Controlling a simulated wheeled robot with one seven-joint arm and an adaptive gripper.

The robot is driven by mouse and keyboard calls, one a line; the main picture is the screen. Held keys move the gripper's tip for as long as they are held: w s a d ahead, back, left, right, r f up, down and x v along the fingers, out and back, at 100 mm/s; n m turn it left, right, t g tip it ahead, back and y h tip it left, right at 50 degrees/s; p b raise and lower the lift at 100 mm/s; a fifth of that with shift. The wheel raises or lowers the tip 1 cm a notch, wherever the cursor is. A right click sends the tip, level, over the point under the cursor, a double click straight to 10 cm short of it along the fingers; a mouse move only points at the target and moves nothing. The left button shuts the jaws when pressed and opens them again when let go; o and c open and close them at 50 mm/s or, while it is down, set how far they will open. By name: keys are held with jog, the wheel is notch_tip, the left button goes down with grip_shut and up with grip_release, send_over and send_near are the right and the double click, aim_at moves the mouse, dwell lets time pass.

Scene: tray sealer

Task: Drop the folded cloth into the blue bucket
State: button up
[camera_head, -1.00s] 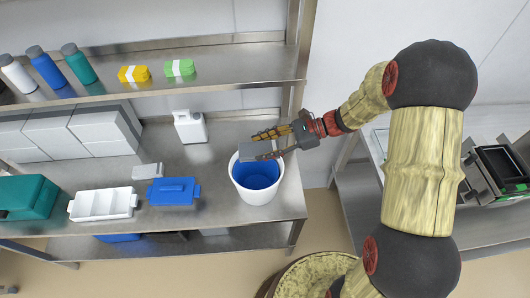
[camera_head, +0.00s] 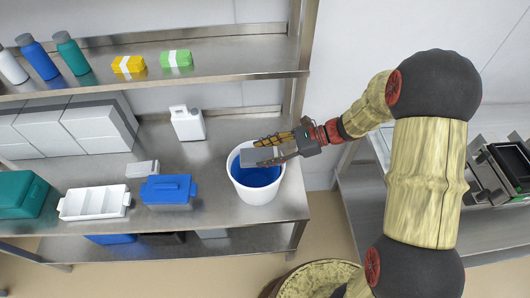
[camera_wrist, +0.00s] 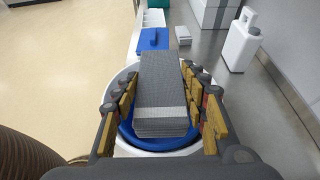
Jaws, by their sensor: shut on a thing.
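The folded cloth is a grey block with a pale band, clearest in the wrist view as the folded cloth (camera_wrist: 160,85). My gripper (camera_head: 268,148) is shut on the cloth (camera_head: 257,157), with a finger on each side of it. The bucket (camera_head: 258,192) is white outside and blue inside, and stands at the right end of the steel shelf. The cloth is held over the bucket's mouth. The bucket also shows in the wrist view (camera_wrist: 128,152), below the cloth, which hides much of its inside.
A blue lidded box (camera_head: 168,190), a white divided tray (camera_head: 94,203) and a teal case (camera_head: 22,195) stand to the left. A shelf above holds bottles and yellow (camera_head: 128,65) and green (camera_head: 176,59) bundles.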

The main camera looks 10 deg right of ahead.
jog(key=o, duration=1.2)
jog(key=v, duration=1.2)
